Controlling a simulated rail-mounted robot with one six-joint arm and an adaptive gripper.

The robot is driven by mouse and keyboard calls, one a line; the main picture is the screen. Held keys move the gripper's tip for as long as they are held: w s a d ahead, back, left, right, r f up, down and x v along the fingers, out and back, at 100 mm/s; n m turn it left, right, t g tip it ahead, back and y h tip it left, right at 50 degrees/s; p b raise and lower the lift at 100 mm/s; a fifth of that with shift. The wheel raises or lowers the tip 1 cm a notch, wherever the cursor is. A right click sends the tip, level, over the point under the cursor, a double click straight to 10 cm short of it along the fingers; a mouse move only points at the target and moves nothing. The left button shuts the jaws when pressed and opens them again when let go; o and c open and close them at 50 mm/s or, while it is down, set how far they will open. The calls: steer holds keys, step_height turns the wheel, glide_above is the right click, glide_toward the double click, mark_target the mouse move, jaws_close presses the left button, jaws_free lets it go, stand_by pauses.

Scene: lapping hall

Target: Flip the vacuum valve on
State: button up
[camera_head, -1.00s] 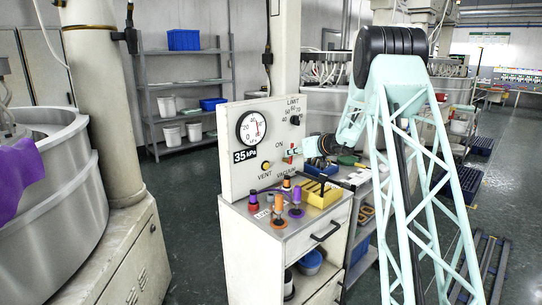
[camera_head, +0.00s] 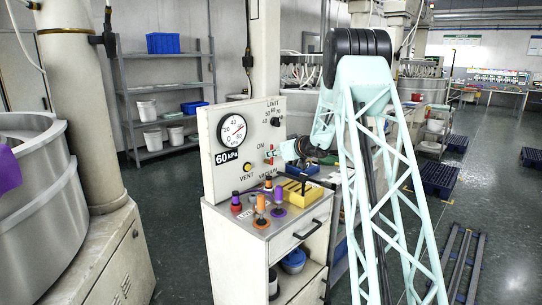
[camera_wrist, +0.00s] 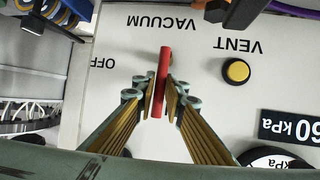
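The vacuum valve's red lever (camera_wrist: 162,85) stands out from the pale panel (camera_wrist: 120,55) in the wrist view, which shows the panel upside down. "VACUUM" and "OFF" are legible there. In the head view the lever (camera_head: 269,154) is small, below the "ON" mark. My gripper (camera_wrist: 161,97) is at the lever, its two fingers drawn close on either side and seemingly touching it. In the head view my gripper (camera_head: 285,150) reaches the panel from the right. The display (camera_head: 227,157) reads 60 kPa, below a round gauge (camera_head: 232,131).
A yellow VENT button (camera_wrist: 236,71) sits beside the lever. Below the panel, the cart top (camera_head: 235,216) carries orange and purple tools and a yellow tray (camera_head: 302,193).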

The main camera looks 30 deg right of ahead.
steer(key=o, duration=0.3)
steer(key=shift+o, duration=0.2)
steer(key=shift+s, duration=0.2)
steer(key=v, duration=1.1)
steer(key=shift+s+r, duration=0.2)
steer(key=shift+s, duration=0.1)
steer(key=shift+a, duration=0.1)
